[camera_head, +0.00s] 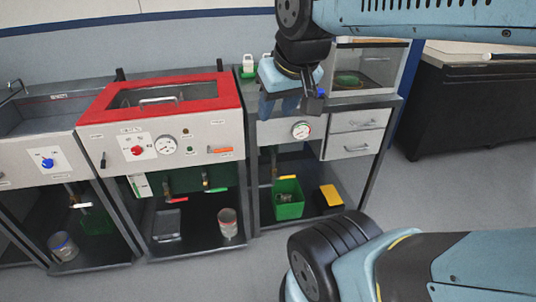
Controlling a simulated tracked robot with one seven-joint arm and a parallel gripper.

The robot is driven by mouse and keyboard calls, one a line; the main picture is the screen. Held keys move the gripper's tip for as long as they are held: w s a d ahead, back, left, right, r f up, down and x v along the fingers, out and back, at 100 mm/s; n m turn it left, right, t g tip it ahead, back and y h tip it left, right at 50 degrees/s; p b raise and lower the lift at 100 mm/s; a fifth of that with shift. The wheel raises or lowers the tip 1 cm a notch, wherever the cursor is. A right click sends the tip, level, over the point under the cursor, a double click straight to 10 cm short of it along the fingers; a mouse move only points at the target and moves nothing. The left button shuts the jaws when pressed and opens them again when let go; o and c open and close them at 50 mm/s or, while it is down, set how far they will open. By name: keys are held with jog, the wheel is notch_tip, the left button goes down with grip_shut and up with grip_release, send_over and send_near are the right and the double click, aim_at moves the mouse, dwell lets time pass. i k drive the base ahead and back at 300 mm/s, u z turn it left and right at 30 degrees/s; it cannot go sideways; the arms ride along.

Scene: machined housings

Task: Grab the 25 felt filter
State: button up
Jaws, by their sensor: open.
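My gripper (288,104) hangs at the upper middle of the head view, in front of the right-hand workstation, with its blue fingers pointing down. It is open, and I see nothing held between the fingers. I cannot make out a felt filter marked 25 in this view. A green bin (289,208) on the lower shelf below the gripper holds small greyish parts, too small to identify. My gripper and wrist hide part of the worktop behind them.
A red-framed cabinet (222,90) with a gauge stands at centre left. A yellow box (331,196) sits beside the green bin. Jars (228,222) (62,245) stand on lower shelves. A glass-fronted box (362,65) stands at right. Open grey floor (440,190) lies right.

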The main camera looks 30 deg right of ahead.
aim_at(248, 65)
jog(key=z, duration=0.45)
jog(key=i, duration=1.5)
jog(key=u, duration=0.4)
